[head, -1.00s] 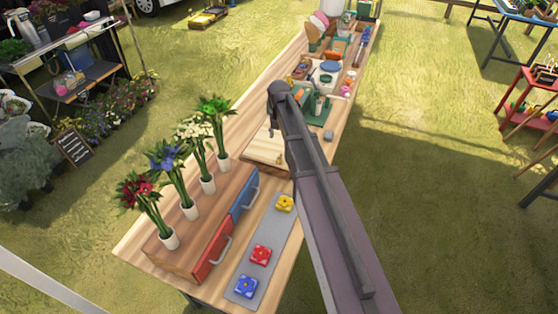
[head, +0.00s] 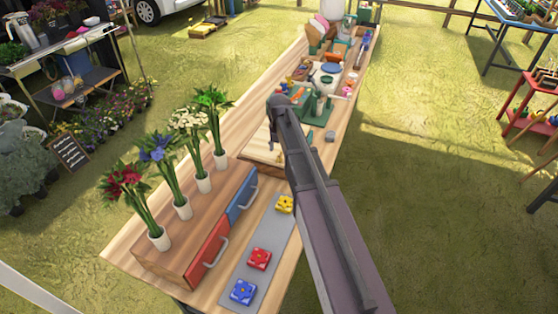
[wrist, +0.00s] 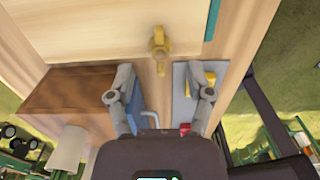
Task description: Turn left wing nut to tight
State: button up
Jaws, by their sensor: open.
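A yellow-brown wing nut (wrist: 159,48) stands on the edge of a pale wooden board (wrist: 85,30) in the wrist view. Its wing points toward the bottom of the picture. The board also shows in the head view (head: 258,148), partly behind my arm. My gripper (wrist: 165,88) is open and empty, its two grey fingers spread wide. The wing nut lies ahead of the fingertips, between their lines and apart from both. In the head view my arm hides much of the gripper. I cannot make out a second wing nut.
A grey mat (head: 240,274) holds yellow, red and blue blocks. A green item (head: 290,108) stands farther along the table. Grass lies to the right.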

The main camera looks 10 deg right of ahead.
aim_at(279, 155)
jog(key=shift+f+b, duration=1.4)
jog(key=shift+f, duration=0.3)
